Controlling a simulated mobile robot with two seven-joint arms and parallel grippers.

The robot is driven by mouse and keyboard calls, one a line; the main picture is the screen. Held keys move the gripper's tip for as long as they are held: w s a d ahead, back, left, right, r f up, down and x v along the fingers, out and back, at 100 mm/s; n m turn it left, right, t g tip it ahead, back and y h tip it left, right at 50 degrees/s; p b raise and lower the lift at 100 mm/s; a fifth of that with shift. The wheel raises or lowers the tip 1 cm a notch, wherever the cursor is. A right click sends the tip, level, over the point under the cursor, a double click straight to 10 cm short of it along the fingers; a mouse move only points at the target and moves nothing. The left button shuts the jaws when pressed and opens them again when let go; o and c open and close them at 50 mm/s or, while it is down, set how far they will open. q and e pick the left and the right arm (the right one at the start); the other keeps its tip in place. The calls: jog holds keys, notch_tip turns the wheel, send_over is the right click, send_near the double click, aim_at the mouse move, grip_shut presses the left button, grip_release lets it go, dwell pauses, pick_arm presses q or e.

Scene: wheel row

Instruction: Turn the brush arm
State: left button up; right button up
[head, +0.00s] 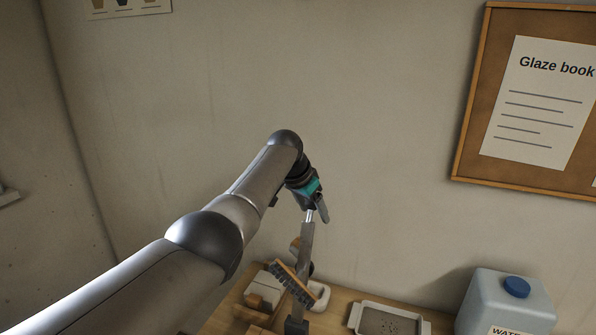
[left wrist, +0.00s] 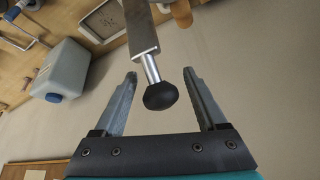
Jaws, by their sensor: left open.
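The brush arm (head: 304,248) is a grey metal bar rising from the bench, with a thin bright rod at its upper end. In the left wrist view the bar (left wrist: 140,28) ends in the rod (left wrist: 151,68) and a round black knob (left wrist: 160,96). A dark-bristled brush with a wooden back (head: 291,283) is low beside the bar in the head view. My left gripper (left wrist: 160,74) is open, with one finger on each side of the knob and visible gaps to both. In the head view my left gripper (head: 317,205) hides the knob. My right gripper is not in view.
On the wooden bench (head: 345,304) stand a grey tray (head: 387,322) and a blue-grey water canister (head: 507,303) with a blue cap, right of the brush arm. White and wooden pieces (head: 266,287) lie near its foot. The wall is behind, with a cork board (head: 481,100).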

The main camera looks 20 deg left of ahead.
pick_arm(q)
jog(key=shift+s+r, duration=0.15)
jog(key=shift+r, duration=0.3)
jog(key=b+v, duration=0.2)
jog(key=v, duration=0.9)
jog(key=shift+s+r, duration=0.25)
jog(key=shift+s, duration=0.05)
